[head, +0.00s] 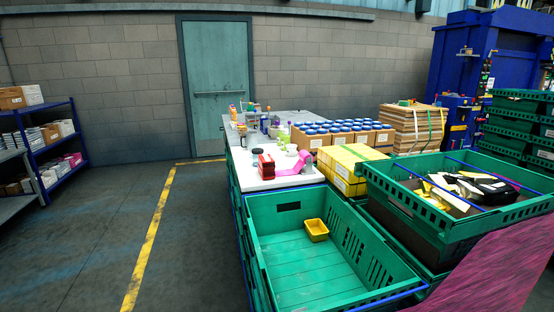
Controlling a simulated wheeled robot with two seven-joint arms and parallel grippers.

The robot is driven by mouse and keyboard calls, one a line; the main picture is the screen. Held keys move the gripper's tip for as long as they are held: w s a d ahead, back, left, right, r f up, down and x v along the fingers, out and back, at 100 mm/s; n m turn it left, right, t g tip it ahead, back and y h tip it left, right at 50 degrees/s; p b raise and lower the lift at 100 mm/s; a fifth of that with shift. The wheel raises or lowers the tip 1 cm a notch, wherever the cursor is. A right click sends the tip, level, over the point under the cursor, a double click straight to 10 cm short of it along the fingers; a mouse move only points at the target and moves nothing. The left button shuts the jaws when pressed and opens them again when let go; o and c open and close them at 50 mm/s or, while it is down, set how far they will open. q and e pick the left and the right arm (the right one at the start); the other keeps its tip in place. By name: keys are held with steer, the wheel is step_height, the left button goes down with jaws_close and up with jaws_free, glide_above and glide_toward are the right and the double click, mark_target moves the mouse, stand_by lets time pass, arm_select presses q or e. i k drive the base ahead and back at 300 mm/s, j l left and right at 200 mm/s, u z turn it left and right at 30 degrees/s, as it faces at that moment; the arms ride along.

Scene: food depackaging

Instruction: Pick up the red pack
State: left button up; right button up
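A small red pack (266,167) sits on the near end of the white worktop (250,183), close to its left side. It looks like a block with a dark top or a dark item against it; the detail is too small to tell. A pink item (297,164) lies just to its right. Neither of my grippers shows in the head view, and nothing is seen touching the red pack.
A green crate (290,208) with a yellow tub (316,230) inside stands in front of the worktop. Yellow boxes (349,168) and another filled green crate (412,205) are to the right. Magenta cloth (490,270) covers the lower right. Floor at left is clear.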

mark_target(265, 161)
steer(key=i+j+z, duration=0.7)
steer(key=j, duration=0.25)
steer(key=j+z, duration=0.25)
steer(key=i+j+z, duration=0.25)
steer(key=j, duration=0.3)
steer(key=k+l, duration=0.05)
steer(key=k, duration=0.05)
